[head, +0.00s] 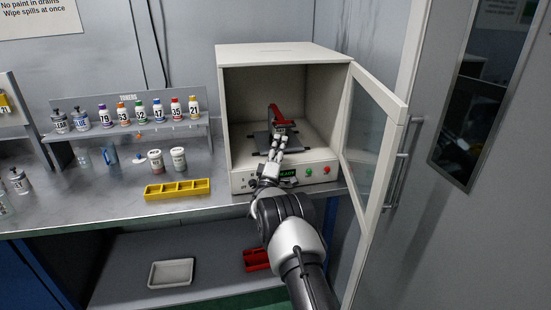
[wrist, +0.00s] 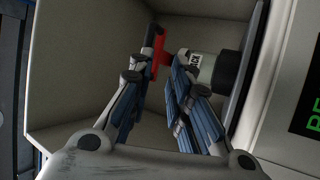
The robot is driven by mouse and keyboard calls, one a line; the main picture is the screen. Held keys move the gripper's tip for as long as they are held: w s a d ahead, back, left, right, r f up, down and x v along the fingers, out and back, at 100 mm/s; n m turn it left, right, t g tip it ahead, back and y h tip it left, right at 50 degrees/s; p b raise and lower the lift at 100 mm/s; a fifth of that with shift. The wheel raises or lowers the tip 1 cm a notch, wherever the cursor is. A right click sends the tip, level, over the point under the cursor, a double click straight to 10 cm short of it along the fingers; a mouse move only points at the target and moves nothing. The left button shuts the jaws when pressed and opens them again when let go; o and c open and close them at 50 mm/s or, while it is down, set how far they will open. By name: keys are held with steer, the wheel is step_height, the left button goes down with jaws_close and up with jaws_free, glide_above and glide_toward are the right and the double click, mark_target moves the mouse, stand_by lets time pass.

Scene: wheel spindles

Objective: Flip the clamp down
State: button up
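The clamp (head: 276,114) is inside the open white cabinet, with its red part standing up above a dark plate. In the wrist view the red clamp part (wrist: 159,54) shows just beyond my fingertips, with a dark bar at its upper end. A pale, labelled bottle (wrist: 203,67) with a dark end is beside the clamp. My gripper (head: 280,138) reaches through the cabinet front to the clamp. In the wrist view my gripper (wrist: 157,80) has its two blue-padded fingers apart, with nothing visible held between them. Whether a finger touches the clamp cannot be told.
The cabinet (head: 240,120) has side walls and a roof close around my gripper. Its glass door (head: 372,135) stands open at the right. A panel with a green display and buttons runs below the opening. A yellow tray (head: 178,196) and several paint bottles are on the counter at left.

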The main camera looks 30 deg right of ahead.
steer(key=v, duration=0.6)
steer(key=shift+s+a+r, duration=0.2)
steer(key=shift+s, duration=0.15)
steer(key=shift+r, duration=0.1)
